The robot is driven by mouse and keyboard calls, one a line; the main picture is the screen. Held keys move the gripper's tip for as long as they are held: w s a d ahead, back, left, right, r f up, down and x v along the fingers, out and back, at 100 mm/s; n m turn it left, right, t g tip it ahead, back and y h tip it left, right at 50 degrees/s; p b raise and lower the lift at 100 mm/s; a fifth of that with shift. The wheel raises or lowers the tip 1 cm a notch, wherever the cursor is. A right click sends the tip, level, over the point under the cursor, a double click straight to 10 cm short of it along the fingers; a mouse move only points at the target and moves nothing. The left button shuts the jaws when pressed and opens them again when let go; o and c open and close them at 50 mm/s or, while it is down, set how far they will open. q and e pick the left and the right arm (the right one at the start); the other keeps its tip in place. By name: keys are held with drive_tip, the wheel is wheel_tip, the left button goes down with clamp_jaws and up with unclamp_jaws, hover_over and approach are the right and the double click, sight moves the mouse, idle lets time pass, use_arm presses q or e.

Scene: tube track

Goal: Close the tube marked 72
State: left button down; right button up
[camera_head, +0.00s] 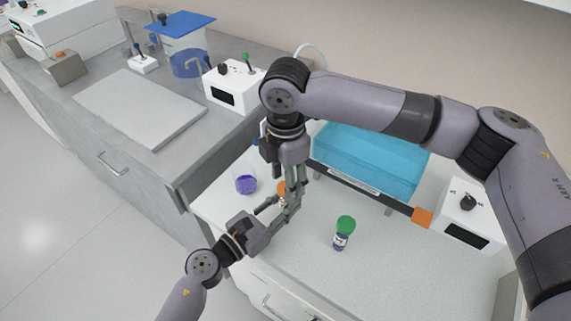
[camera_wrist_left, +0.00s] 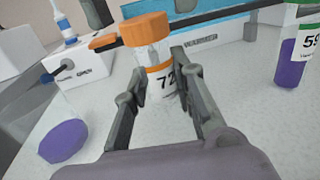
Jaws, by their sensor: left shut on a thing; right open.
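The tube marked 72 (camera_wrist_left: 165,82) has a clear body, a white label with an orange band, and an orange cap (camera_wrist_left: 147,29) at its top. How tightly the cap sits cannot be told. My left gripper (camera_wrist_left: 160,92) is shut on the tube's body, low on the label. In the head view only a little orange of the tube (camera_head: 282,188) shows between the grippers. My right gripper (camera_head: 291,183) points down from above, close to the cap, and is open. Its fingers overlap the left ones in the head view.
A green-capped tube (camera_head: 343,232), marked 59 in the wrist view (camera_wrist_left: 303,45), stands upright on the white bench. A small vessel with purple contents (camera_head: 245,184) is left of the grippers. A blue-topped device (camera_head: 370,158) stands behind; a white box with a knob (camera_head: 467,215) is right.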

drive_tip(key=shift+f, duration=0.7)
drive_tip(key=shift+c, duration=0.2)
clamp_jaws()
drive_tip(key=m, duration=0.8)
drive_tip(key=shift+m, duration=0.4)
drive_tip(key=shift+o, duration=0.6)
unclamp_jaws()
drive_tip(key=shift+r, duration=0.1)
